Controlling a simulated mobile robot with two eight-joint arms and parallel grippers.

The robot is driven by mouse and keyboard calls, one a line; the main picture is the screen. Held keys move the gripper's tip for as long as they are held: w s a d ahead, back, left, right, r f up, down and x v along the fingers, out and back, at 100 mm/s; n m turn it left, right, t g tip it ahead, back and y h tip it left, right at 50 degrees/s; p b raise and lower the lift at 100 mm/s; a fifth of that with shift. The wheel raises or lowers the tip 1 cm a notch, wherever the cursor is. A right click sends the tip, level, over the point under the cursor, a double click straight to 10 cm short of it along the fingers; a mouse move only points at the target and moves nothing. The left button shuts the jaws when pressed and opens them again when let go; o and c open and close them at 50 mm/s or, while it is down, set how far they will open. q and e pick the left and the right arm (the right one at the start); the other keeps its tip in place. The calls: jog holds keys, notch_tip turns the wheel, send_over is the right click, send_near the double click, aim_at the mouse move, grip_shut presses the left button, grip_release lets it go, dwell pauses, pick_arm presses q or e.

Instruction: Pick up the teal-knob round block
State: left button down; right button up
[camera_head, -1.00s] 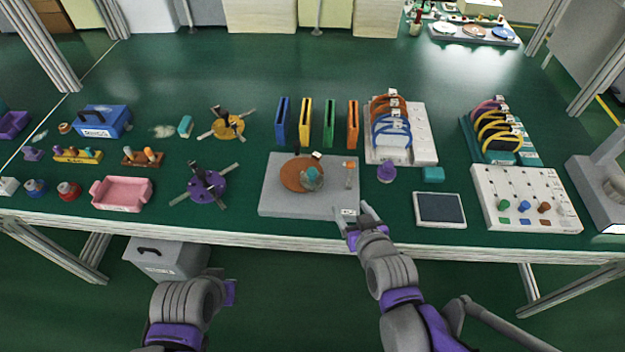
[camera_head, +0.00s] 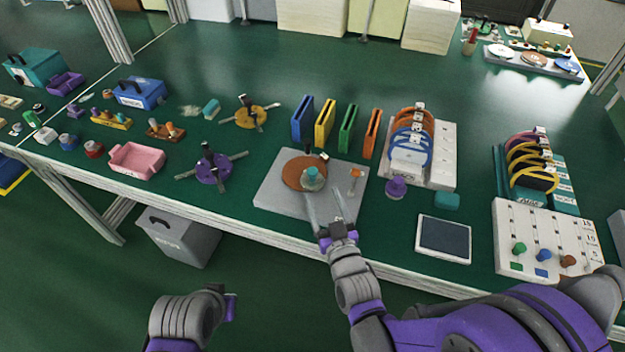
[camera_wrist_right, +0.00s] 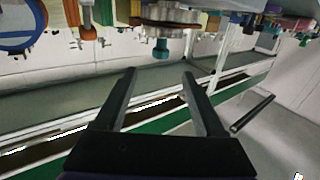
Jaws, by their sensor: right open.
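The teal-knob round block (camera_head: 312,179) stands on an orange-brown disc (camera_head: 297,166) on the grey plate (camera_head: 272,192) near the table's front edge. The teal knob also shows in the right wrist view (camera_wrist_right: 161,48), beyond the fingertips, in a picture that looks upside down. My right gripper (camera_head: 323,204) is open and empty, its fingers reaching over the plate's front part just short of the block. In the right wrist view both fingers (camera_wrist_right: 158,82) are apart with nothing between them. My left gripper (camera_head: 228,304) is low, in front of the table; its jaws are unclear.
A small orange-topped peg (camera_head: 355,175) stands on the plate's right side. Upright blue, yellow, green and orange slabs (camera_head: 348,128) stand behind. A purple knob piece (camera_head: 396,187) and a dark pad (camera_head: 444,238) lie right. A purple spoked piece (camera_head: 213,168) is left.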

aim_at(314, 176)
jog(key=x, duration=1)
jog(key=shift+f+p, duration=0.3)
grip_shut()
